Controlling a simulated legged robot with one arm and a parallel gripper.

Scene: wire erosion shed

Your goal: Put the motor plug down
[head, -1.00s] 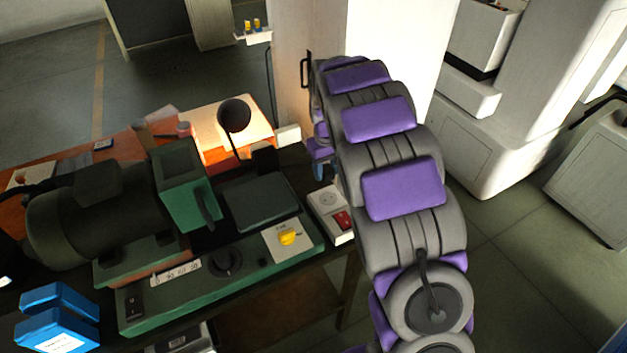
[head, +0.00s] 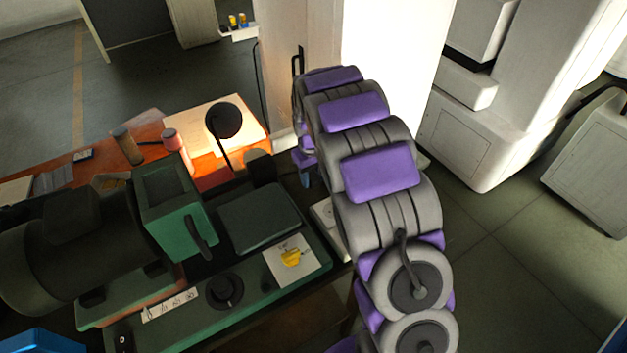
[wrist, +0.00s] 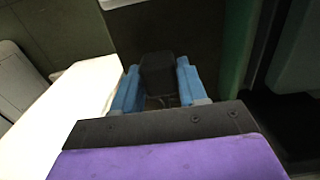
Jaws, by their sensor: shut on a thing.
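My gripper (wrist: 157,70) shows in the wrist view with its blue fingers shut on the black motor plug (wrist: 158,77), one finger on each side of it. In the head view only a bit of a blue finger of my gripper (head: 304,179) shows below the purple and grey arm. The plug is hidden behind the arm there. The gripper is by the right end of the bench, near the white socket box (head: 325,222), which my arm partly covers. I cannot tell whether the plug touches a surface.
A black lamp (head: 223,120) stands behind. A bright white block (wrist: 65,115) lies left of the fingers in the wrist view. Open floor (head: 500,260) is at right.

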